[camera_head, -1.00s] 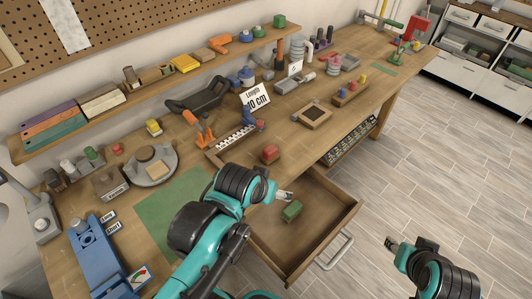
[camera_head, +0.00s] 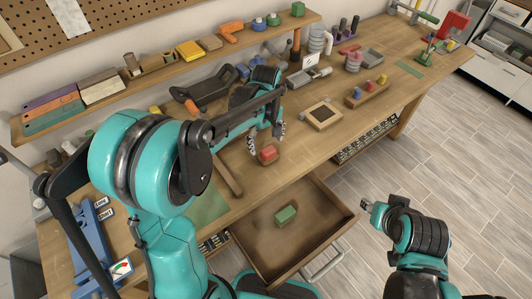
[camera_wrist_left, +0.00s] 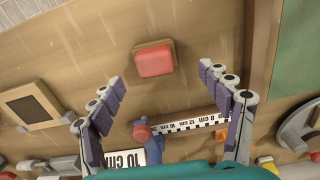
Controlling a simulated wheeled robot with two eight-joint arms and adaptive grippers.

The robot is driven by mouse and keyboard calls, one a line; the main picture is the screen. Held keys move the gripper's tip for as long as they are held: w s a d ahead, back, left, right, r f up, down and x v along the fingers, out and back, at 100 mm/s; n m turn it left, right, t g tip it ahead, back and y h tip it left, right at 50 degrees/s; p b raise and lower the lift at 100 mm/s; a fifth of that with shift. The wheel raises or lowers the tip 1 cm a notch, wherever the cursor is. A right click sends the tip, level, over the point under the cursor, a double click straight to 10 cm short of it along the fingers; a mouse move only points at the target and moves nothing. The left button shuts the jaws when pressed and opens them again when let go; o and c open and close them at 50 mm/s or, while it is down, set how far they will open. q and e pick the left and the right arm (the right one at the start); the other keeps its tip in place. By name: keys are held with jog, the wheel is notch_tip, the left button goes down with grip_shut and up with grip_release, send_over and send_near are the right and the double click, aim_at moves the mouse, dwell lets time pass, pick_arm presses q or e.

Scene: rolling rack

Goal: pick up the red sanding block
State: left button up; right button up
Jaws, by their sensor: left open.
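The red sanding block (camera_head: 268,153) lies on the workbench near its front edge, above the open drawer. My left gripper (camera_head: 266,140) is just above and behind it, open and empty, with its fingers pointing down toward the bench. In the left wrist view the red block (camera_wrist_left: 155,60) shows between and slightly beyond the spread fingertips of the left gripper (camera_wrist_left: 160,75), touching neither. My right gripper (camera_head: 370,206) is off to the right over the floor, away from the bench; its finger opening is too small to judge.
An open drawer (camera_head: 330,228) holding a green block (camera_head: 285,215) juts out below the red block. A framed square board (camera_head: 323,115) sits right of the block.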

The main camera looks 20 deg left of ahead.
aim_at(269, 150)
pick_arm(q)
jog(key=f, duration=0.2)
jog(key=f+b, duration=0.1)
jog(key=f, duration=0.1)
jog(key=f+b, duration=0.1)
jog(key=f, duration=0.1)
jog(key=shift+w+d+f, duration=0.15)
jog(key=shift+d+f, duration=0.2)
jog(key=shift+d, duration=0.05)
jog(key=shift+r, duration=0.1)
jog(key=shift+c, duration=0.9)
jog(key=c, duration=1.1)
